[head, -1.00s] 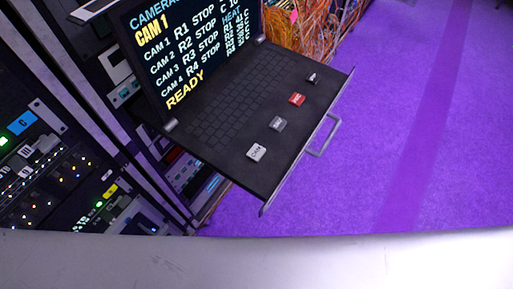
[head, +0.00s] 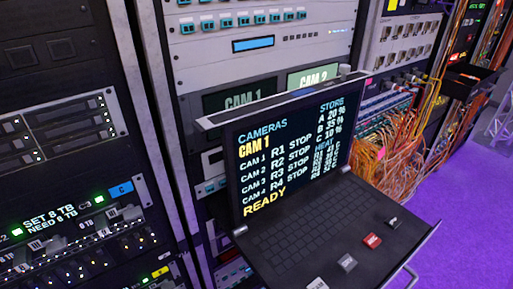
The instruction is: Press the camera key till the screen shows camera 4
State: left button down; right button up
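The screen (head: 290,150) stands up on a pulled-out rack drawer and shows "CAMERAS", "CAM 1" in yellow, a list of CAM 1 to CAM 4 all at STOP, and "READY". The keyboard drawer (head: 310,238) lies below it. The camera key (head: 317,284) is a pale key with dark marking at the drawer's front left, cut by the lower picture edge; its label is not readable now. A grey key (head: 347,262), a red key (head: 372,241) and a dark key (head: 393,222) sit in line with it. Neither gripper is in view.
Tall equipment racks (head: 70,60) stand left and behind. Monitors marked CAM 1 (head: 242,101) and CAM 2 (head: 314,78) sit behind the screen. Bundled orange cables (head: 405,150) hang to the right. The purple floor (head: 470,220) right of the drawer is clear.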

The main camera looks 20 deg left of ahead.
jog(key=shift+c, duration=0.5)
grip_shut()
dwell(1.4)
